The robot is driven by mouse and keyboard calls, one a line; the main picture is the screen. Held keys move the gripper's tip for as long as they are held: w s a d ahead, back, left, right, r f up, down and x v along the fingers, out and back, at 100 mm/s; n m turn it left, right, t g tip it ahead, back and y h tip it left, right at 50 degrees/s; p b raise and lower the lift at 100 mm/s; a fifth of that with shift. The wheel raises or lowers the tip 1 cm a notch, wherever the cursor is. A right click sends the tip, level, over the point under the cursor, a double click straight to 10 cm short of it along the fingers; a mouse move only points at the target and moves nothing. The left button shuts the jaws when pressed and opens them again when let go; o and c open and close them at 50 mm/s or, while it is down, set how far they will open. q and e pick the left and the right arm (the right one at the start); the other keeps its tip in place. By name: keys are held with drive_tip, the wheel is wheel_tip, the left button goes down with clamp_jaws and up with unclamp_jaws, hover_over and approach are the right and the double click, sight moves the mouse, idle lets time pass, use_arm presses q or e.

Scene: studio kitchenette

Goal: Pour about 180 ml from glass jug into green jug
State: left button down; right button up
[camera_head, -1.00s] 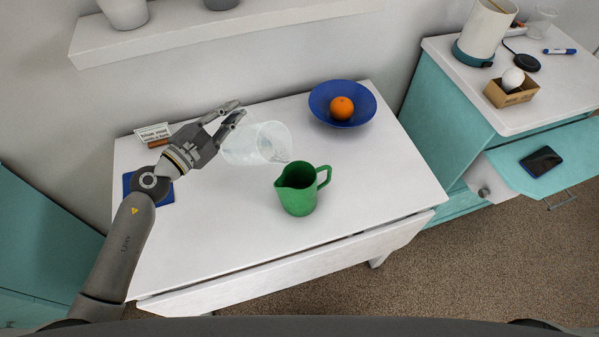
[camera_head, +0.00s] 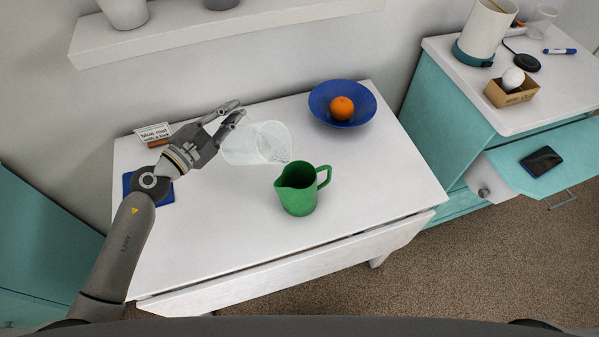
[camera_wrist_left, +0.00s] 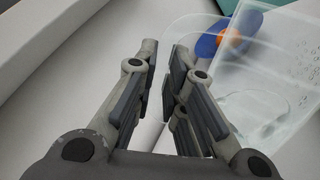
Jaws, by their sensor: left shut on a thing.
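The clear glass jug (camera_head: 240,147) is held above the white table, tipped to the right. Its mouth faces the green jug, its lip just above and left of that jug's rim. The green jug (camera_head: 298,196) stands upright on the table, handle to the right. My left gripper (camera_head: 239,110) is shut on the glass jug at its left side; in the left wrist view the fingers close by its clear handle, and the glass wall (camera_wrist_left: 270,85) fills the right. I cannot make out a stream or the level inside either jug. My right gripper is not in view.
A blue bowl (camera_head: 318,102) with an orange (camera_head: 342,108) stands at the back right. A blue mat (camera_head: 163,193) lies under my left wrist, with a small sign (camera_head: 153,132) behind. The table's (camera_head: 230,240) front is clear. A teal cabinet with an open drawer is right.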

use_arm(q)
drive_tip(key=shift+w+a+f+n+b, duration=0.2)
drive_tip(key=shift+f+n+b, duration=0.1)
drive_tip(key=shift+f+b, duration=0.2)
drive_tip(key=w+a+f+n+b, duration=0.4)
drive_tip(key=a+f+n+b, duration=0.1)
drive_tip(key=f+n+b, duration=0.4)
drive_tip(key=shift+a+f+b, duration=0.25)
drive_tip(key=shift+f+b, duration=0.15)
drive_tip(key=shift+f, duration=0.35)
